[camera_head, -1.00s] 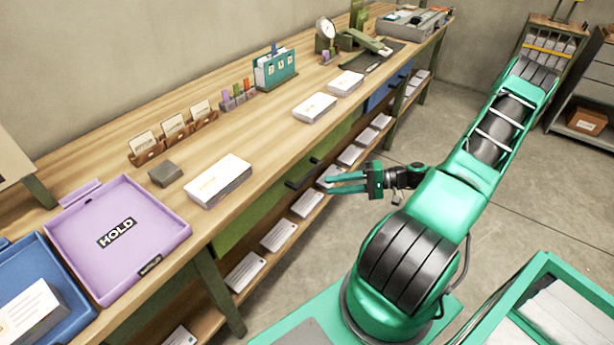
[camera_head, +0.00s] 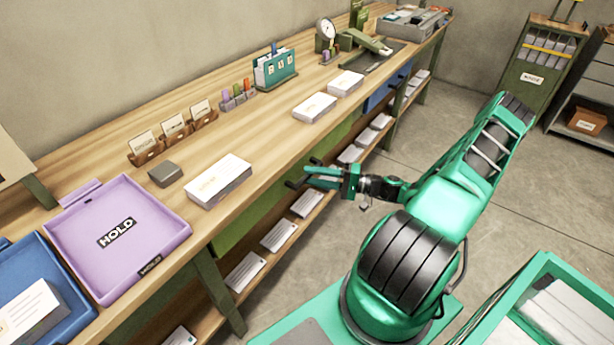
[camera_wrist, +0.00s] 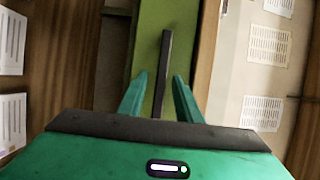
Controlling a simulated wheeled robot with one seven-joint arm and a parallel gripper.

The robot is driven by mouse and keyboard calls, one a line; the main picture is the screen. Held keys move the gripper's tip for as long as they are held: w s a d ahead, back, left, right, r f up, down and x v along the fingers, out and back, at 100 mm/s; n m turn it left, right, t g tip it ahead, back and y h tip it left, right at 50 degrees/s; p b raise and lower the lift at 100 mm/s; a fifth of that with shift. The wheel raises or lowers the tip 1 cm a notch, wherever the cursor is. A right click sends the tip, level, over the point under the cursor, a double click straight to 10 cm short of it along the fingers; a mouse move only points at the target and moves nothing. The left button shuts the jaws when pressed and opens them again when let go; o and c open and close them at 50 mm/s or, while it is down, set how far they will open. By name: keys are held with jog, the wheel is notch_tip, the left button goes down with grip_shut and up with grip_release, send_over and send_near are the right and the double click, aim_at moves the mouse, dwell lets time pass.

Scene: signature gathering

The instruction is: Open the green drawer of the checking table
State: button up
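The green drawer (camera_head: 241,226) sits in the front of the wooden checking table (camera_head: 262,150), below its top, and looks closed. Its dark bar handle (camera_head: 296,183) shows just left of my gripper's fingertips. My gripper (camera_head: 308,174) is at the drawer front, fingers pointing at the handle. In the wrist view, the green drawer front (camera_wrist: 180,25) fills the middle and the dark handle (camera_wrist: 165,70) runs lengthwise between the two open fingers (camera_wrist: 158,88), with gaps on both sides. Whether either finger touches the handle cannot be told.
A lower shelf with several paper stacks (camera_head: 278,236) runs beneath the drawer. A blue drawer (camera_head: 388,88) is farther right. Paper stacks and a purple HOLD tray (camera_head: 75,227) stand on the tabletop. A green bin (camera_head: 545,270) stands at lower right. Floor is clear behind the arm.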

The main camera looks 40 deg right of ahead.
jog(key=shift+x, duration=0.9)
grip_shut()
jog(key=shift+s, duration=0.1)
